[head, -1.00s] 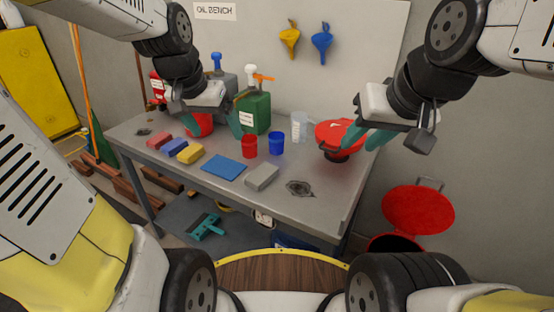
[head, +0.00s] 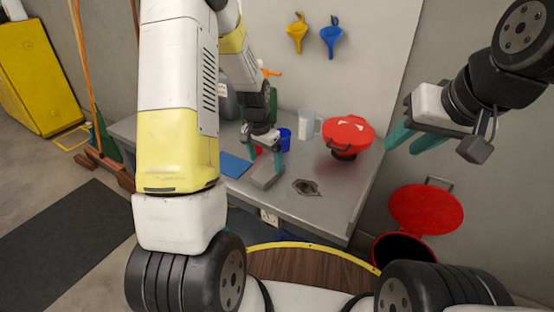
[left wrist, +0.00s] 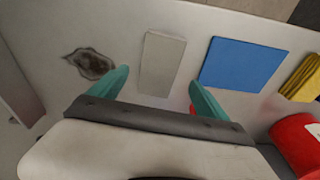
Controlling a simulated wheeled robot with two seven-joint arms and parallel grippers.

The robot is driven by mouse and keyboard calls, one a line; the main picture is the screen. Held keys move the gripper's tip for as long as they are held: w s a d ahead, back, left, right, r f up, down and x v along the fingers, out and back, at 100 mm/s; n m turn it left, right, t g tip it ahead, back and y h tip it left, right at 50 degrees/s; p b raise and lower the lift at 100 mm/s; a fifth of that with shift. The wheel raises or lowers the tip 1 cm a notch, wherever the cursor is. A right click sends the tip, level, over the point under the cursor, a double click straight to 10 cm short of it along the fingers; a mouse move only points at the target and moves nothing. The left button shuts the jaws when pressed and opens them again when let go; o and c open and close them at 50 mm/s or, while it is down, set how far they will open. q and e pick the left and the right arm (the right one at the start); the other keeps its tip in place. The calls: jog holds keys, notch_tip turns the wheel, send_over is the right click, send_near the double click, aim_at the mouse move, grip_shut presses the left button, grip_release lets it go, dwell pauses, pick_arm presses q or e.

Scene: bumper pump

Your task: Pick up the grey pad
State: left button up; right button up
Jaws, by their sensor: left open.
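The grey pad (head: 266,177) lies flat on the bench top, partly hidden by my left gripper in the head view. In the left wrist view the whole pad (left wrist: 162,63) shows in front of the fingers, with its near end between the two fingertips. My left gripper (head: 265,158) points down over the pad and is open and empty, its teal fingers (left wrist: 158,90) spread wider than the pad. The exact height above the pad cannot be told. My right gripper (head: 412,139) is open and empty, right of the red funnel-like container.
A blue pad (left wrist: 243,64) lies beside the grey pad, with a yellow sponge (left wrist: 302,78) beyond it. A dark stain (head: 306,187) marks the bench. A blue cup (head: 285,139), a clear jug (head: 307,124) and a red container (head: 348,134) stand behind. An open red bin (head: 425,210) is at right.

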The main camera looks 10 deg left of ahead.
aim_at(268, 171)
pick_arm(q)
jog(key=f, duration=0.4)
jog(key=shift+w+d, duration=0.15)
jog(key=shift+d, duration=0.1)
jog(key=c, duration=1.4)
jog(key=shift+r, duration=0.65)
notch_tip(268, 171, up, 2)
jog(key=shift+r, duration=0.15)
jog(key=s+d, duration=0.1)
jog(key=s, duration=0.4)
jog(key=s+d+r, duration=0.1)
jog(key=s, duration=0.4)
jog(key=s+d, duration=0.2)
jog(key=s, duration=0.3)
jog(key=shift+s+r, duration=0.2)
jog(key=shift+s, duration=0.1)
